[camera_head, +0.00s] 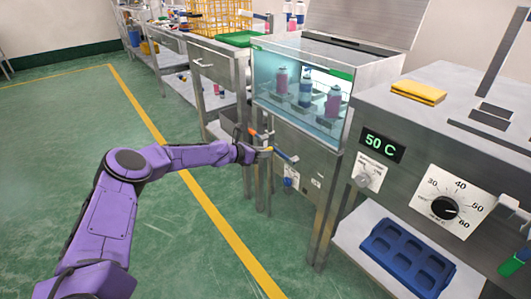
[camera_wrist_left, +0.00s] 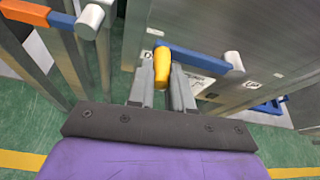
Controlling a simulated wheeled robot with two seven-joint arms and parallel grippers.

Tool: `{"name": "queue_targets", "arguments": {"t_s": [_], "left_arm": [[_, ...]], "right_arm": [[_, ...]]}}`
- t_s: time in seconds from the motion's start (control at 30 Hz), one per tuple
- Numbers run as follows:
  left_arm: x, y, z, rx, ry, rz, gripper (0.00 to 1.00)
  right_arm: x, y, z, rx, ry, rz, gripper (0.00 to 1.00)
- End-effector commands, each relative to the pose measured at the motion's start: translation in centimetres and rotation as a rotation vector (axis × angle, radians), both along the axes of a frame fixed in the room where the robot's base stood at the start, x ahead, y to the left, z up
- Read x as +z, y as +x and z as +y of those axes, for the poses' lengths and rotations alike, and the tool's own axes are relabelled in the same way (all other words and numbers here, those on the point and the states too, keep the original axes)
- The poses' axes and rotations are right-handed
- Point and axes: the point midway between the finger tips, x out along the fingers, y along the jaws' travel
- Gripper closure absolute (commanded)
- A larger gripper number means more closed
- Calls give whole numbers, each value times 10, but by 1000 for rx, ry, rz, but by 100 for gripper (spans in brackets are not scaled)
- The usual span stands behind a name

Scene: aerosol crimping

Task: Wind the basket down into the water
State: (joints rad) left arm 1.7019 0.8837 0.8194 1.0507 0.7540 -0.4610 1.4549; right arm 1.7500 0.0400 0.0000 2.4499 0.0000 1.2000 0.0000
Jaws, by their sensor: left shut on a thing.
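My left gripper (camera_head: 259,149) is shut on the yellow handle (camera_wrist_left: 162,66) of a crank at the front of the water-bath tank. The handle stands between the two fingers in the left wrist view. The blue crank arm (camera_head: 286,156) runs right from the handle to a pale metal hub; it also shows in the left wrist view (camera_wrist_left: 198,54). Behind the tank's glass front (camera_head: 270,109), several cans, one pink (camera_head: 281,82) and one blue (camera_head: 305,91), stand upright in the basket. I cannot make out the water line. My right gripper is not in view.
An orange lever (camera_wrist_left: 45,14) with a metal hub is close left of my left gripper. The tank's lid (camera_head: 365,20) is raised. A steel cabinet with a 50 C display (camera_head: 382,145) and a blue tray (camera_head: 407,258) are at right. Green floor is open at left.

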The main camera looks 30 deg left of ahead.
Motion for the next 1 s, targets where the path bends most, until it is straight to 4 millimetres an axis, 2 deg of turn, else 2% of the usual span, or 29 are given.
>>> {"name": "queue_targets", "arguments": {"t_s": [0.13,0.17,0.2,0.23,0.57,0.67,0.9,1.0], "left_arm": [[-5,-2,1,0,5,9,100],[-5,-2,1,0,5,9,77],[-5,-2,1,0,5,9,64],[-5,-2,1,1,4,8,55],[0,-2,-1,-3,2,3,55],[8,-14,7,0,0,3,55],[32,-63,30,1,0,4,55],[37,-77,37,0,2,4,55]], "right_arm": [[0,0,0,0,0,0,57],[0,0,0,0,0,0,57],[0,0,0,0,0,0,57],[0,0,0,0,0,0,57],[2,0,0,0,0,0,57],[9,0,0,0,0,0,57],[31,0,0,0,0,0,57],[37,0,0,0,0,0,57]]}}
